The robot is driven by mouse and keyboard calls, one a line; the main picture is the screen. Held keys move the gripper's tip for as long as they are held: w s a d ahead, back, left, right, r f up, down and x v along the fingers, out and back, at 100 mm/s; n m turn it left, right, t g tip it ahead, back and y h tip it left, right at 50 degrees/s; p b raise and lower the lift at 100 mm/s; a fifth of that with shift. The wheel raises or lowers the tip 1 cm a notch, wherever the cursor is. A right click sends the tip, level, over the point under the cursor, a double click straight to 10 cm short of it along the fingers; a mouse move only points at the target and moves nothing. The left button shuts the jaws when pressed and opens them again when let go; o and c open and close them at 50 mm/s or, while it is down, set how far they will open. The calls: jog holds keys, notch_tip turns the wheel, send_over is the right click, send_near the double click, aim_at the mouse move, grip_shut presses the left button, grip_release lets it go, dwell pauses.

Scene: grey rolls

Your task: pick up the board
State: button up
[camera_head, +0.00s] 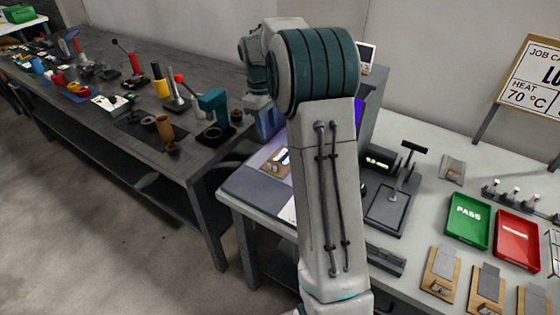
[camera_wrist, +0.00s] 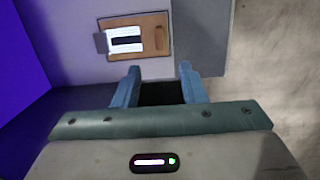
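A small brown board (camera_wrist: 160,39) with a white and dark label-like piece lies on a light surface near the top of the wrist view. A grey tab sticks out at its left end. In the head view, the board (camera_head: 277,160) lies at the left end of the white table, partly hidden by my arm. My gripper (camera_wrist: 161,88) is open, its two blue fingers apart with nothing between them. The board is beyond the fingertips in the wrist view, apart from them. In the head view, my gripper (camera_head: 268,122) is partly hidden behind my arm.
Several similar boards (camera_head: 440,268) lie at the right front of the white table (camera_head: 420,290). A green PASS tray (camera_head: 468,218) and a red tray (camera_head: 517,236) stand behind them. A purple panel (camera_wrist: 20,70) rises left of the board. A cluttered dark bench (camera_head: 130,150) stands at left.

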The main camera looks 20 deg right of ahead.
aim_at(273, 161)
jog(key=f, duration=0.9)
jog(key=s+d+f, duration=0.1)
jog(key=f, duration=0.4)
jog(key=shift+s+p, duration=0.1)
jog(key=shift+p, duration=0.25)
grip_shut()
